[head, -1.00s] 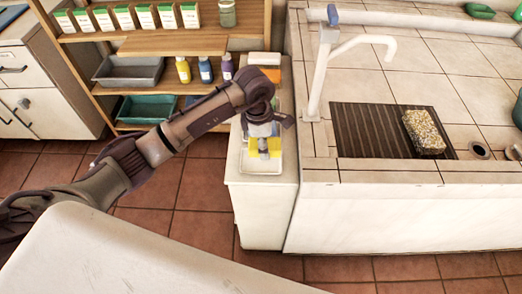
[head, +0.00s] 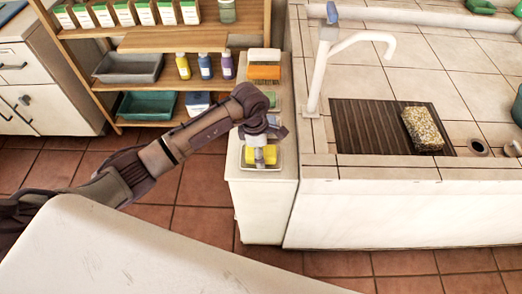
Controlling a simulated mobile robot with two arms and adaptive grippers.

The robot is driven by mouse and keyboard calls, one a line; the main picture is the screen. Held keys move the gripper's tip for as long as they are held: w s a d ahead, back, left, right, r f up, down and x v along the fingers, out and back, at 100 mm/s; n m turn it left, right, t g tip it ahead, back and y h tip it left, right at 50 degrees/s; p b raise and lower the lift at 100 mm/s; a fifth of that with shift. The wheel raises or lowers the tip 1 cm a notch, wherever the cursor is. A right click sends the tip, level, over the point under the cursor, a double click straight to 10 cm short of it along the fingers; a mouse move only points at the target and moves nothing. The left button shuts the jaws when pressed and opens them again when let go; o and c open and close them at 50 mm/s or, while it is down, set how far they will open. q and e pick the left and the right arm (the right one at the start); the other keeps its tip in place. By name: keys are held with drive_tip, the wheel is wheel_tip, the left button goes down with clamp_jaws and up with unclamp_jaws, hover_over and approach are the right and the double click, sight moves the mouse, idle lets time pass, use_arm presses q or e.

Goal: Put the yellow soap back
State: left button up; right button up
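The yellow soap (head: 268,158) is a block on the white narrow cabinet left of the washbasin. It sits at or just above a pale soap dish (head: 279,167) near the cabinet's front end; I cannot tell whether it touches the dish. My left gripper (head: 260,161) points down at the soap, its fingers overlapping the middle of it. The fingers hide part of the soap, and I cannot make out whether they are closed on it. My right gripper is not in view.
An orange block (head: 264,72) lies at the back of the narrow cabinet (head: 262,205), with a green item (head: 272,100) in front of it. A white faucet (head: 322,65) stands just right. Shelves (head: 175,40) with bottles stand behind my arm. A speckled sponge-like block (head: 422,129) lies on the drain grate.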

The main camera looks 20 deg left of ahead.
use_arm(q)
drive_tip(key=shift+r, duration=0.1)
wheel_tip(320, 180, up, 12)
drive_tip(key=a, duration=0.1)
drive_tip(key=shift+s+a+b, duration=0.2)
drive_tip(key=shift+s+b, duration=0.05)
drive_tip(key=shift+b, duration=0.2)
idle(0.5)
